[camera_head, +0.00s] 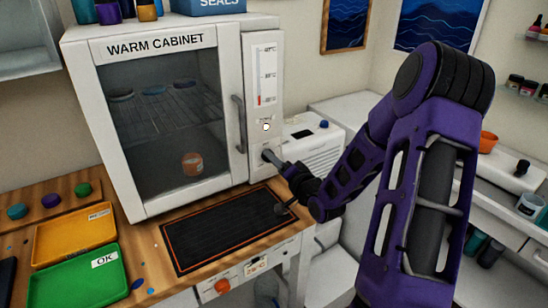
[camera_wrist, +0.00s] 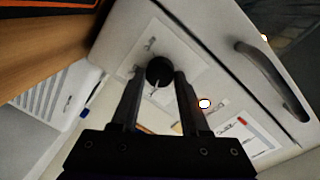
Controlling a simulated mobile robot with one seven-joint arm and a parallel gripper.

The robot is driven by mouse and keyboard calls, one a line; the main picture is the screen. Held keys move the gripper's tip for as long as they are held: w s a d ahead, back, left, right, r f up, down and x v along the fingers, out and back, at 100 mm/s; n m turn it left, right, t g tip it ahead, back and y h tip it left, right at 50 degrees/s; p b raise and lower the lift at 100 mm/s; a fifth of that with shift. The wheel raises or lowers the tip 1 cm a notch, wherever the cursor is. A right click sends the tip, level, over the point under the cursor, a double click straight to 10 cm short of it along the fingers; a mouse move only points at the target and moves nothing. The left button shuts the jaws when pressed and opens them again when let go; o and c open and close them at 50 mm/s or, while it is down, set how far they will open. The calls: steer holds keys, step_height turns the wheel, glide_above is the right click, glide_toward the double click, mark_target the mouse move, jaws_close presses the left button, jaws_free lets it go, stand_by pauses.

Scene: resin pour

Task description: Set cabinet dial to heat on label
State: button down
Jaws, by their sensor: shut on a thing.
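The warm cabinet (camera_head: 70,60) is a white box with a glass door, which is shut. Its control panel (camera_head: 263,70) is on the right side of the front, with a scale and a red mark low on it. The black round dial (camera_wrist: 159,71) sits on the panel between my fingertips in the wrist view, with a pale pointer line on it. My gripper (camera_wrist: 160,80) is shut on the dial. In the head view my gripper (camera_head: 272,158) reaches the lower panel and hides the dial. The labels around the dial are too small and blurred to read.
The door handle (camera_head: 239,124) stands out just left of the panel. A dark mat (camera_head: 225,232) lies on the bench below. A white machine (camera_head: 315,145) stands right of the cabinet. Yellow (camera_head: 40,246) and green (camera_head: 75,292) trays lie at the left.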

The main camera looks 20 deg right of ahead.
stand_by(0.3)
steer(key=shift+c, duration=2)
jaws_free()
steer(key=shift+s, duration=0.1)
